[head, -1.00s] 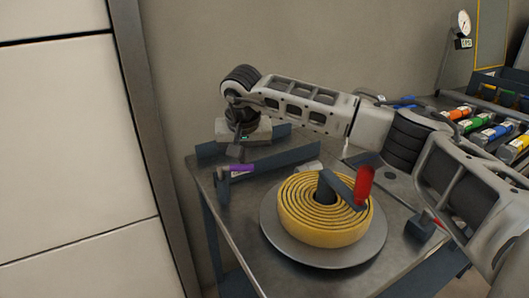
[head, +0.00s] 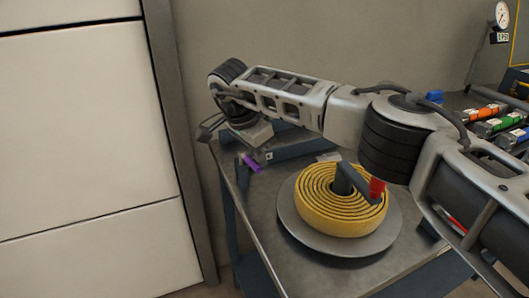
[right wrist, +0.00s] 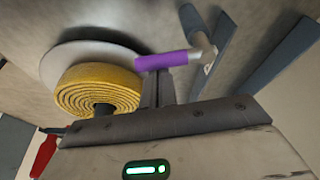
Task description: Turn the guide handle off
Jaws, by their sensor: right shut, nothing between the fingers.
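A small purple handle (head: 252,163) sits at the near left end of the dark rails, at the table's back left. In the right wrist view the purple handle (right wrist: 162,61) joins a pale metal pivot beside a grey bar. I cannot tell by label which one is the guide handle. My right gripper (head: 206,132) is shut and empty, up and left of the purple handle. Its fingers (right wrist: 160,88) show close to the purple handle; contact is unclear. My left gripper is not in view.
The coil rests on a round grey plate (head: 340,250) on the metal table (head: 262,215). Dark rails (head: 300,146) run behind it. Coloured cylinders (head: 483,112) and a gauge (head: 502,15) are at right. A pale cabinet (head: 80,120) stands left.

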